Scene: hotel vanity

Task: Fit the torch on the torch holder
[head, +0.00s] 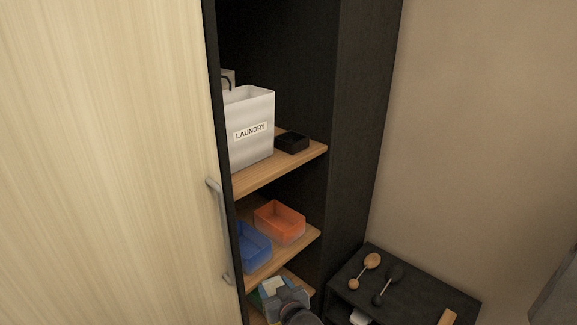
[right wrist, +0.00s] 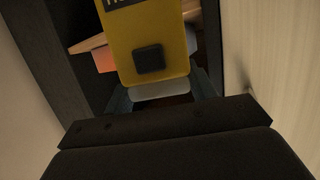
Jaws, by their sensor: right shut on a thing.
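A yellow block-shaped body with a black square button and a dark label, which I take to be the torch (right wrist: 145,35), fills the middle of the right wrist view. My right gripper (right wrist: 163,92) is shut on its near end. In the head view my right gripper (head: 284,294) is at the bottom, in front of the lowest visible shelf, and mostly hides what it holds. I cannot make out a torch holder for certain; a small black open box (head: 292,142) sits on the top shelf. My left gripper is not in view.
A white laundry box (head: 250,128) stands on the top shelf. An orange bin (head: 279,222) and a blue bin (head: 254,246) sit on the shelf below. A pale door (head: 110,160) is at left. A black stand (head: 432,290) with spoon-like items is at right.

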